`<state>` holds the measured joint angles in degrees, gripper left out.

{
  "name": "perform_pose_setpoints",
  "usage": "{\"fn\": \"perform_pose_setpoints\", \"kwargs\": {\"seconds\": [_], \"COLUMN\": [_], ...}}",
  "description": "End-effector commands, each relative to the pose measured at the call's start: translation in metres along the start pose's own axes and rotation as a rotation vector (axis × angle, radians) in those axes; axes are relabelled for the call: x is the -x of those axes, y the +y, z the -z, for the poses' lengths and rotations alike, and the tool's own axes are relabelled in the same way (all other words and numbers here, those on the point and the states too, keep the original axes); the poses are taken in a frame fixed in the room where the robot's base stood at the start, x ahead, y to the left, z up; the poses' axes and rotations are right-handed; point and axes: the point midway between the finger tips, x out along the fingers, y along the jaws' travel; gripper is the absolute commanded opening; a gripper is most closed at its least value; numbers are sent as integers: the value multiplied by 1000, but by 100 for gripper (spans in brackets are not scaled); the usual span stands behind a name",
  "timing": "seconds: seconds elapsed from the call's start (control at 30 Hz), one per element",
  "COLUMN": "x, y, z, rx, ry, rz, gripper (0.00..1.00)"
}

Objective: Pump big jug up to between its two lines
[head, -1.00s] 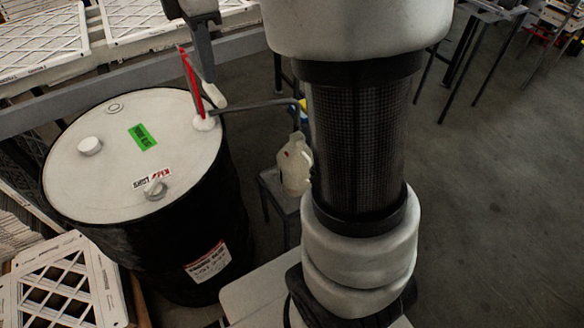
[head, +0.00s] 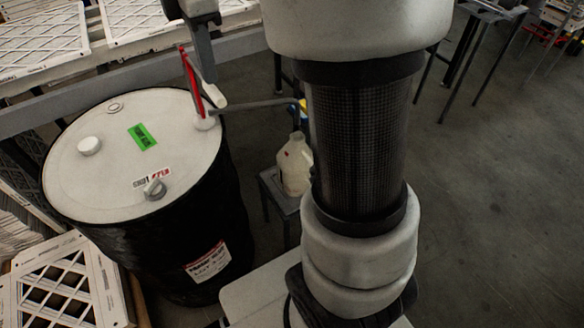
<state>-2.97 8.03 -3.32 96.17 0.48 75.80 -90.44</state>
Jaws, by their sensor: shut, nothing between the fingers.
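A translucent, off-white jug (head: 293,168) stands upright on a small grey stand (head: 280,200), right of the black drum (head: 180,245). My arm hides part of its right side. Its lines and liquid level are too small to make out.
White framed filters (head: 135,18) lie on a rack behind the drum. Boxed filters (head: 60,285) stand at the front left. The drum lid has a white cap (head: 90,146) and a grey cap (head: 154,189). Open floor (head: 480,200) lies to the right.

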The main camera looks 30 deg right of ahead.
Motion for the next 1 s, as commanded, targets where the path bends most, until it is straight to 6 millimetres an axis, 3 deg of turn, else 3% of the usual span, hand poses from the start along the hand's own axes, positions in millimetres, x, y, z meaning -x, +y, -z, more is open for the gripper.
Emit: {"fn": "perform_pose_setpoints", "kwargs": {"seconds": [0.3,1.0], "x": [-18,-32], "y": [0,0], "z": [0,0], "rx": [0,0], "ry": [0,0], "rz": [1,2], "gripper": [0,0]}}
